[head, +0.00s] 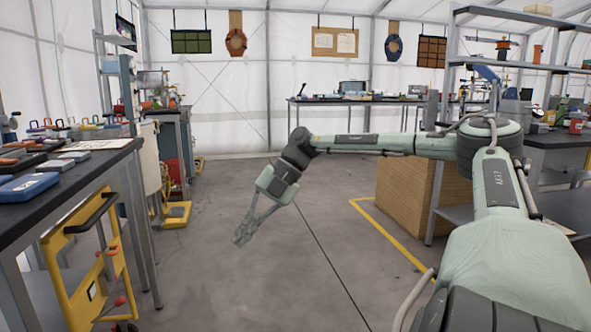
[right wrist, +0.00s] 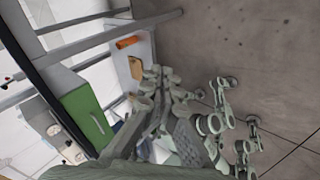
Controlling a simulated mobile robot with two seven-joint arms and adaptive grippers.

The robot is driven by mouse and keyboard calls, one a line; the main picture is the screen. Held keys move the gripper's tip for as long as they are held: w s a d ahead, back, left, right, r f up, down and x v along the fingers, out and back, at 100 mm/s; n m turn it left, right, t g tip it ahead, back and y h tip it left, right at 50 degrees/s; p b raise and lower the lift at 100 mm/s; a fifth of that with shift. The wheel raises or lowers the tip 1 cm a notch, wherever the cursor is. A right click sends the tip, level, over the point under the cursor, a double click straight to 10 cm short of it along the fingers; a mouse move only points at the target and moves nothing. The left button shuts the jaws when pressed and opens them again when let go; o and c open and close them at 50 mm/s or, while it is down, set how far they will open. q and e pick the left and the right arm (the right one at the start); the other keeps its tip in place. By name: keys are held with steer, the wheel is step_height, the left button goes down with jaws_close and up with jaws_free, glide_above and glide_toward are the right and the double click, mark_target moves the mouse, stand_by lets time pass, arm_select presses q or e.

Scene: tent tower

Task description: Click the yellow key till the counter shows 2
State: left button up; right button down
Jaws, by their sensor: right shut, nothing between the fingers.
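My right gripper (head: 241,238) is shut and empty. It hangs in open air over the grey floor, right of the left table, pointing down and to the left. Its linkage and fingers also fill the lower middle of the right wrist view (right wrist: 190,120). I cannot make out a yellow key or a counter in either view. My left gripper is not in view.
A dark-topped table (head: 95,160) with small devices stands at left, a yellow cart (head: 72,262) under it. A yellow floor scale (head: 176,213) stands behind. A wooden crate (head: 408,195) and shelving stand at right. The middle floor is clear.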

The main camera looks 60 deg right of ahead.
steer(key=w+a+f+m+t+y, duration=0.25)
steer(key=a+f+m+t, duration=0.2)
steer(key=a, duration=0.75)
steer(key=w+a+f+m+t+y, duration=0.1)
steer(key=w+a+f+m+t, duration=0.35)
steer(key=a, duration=0.75)
steer(key=s+a+f+m+g+h, duration=0.1)
steer(key=s+a+f+m+h, duration=0.2)
steer(key=s, duration=0.5)
steer(key=s+a+f+m+g+h, duration=0.2)
steer(key=s+a+f+m+h, duration=0.1)
steer(key=s+f+m+h, duration=0.3)
step_height(320, 180, down, 2)
steer(key=s+m, duration=0.2)
steer(key=m, duration=0.1)
steer(key=shift+s+m, duration=0.25)
steer(key=shift+m, duration=0.15)
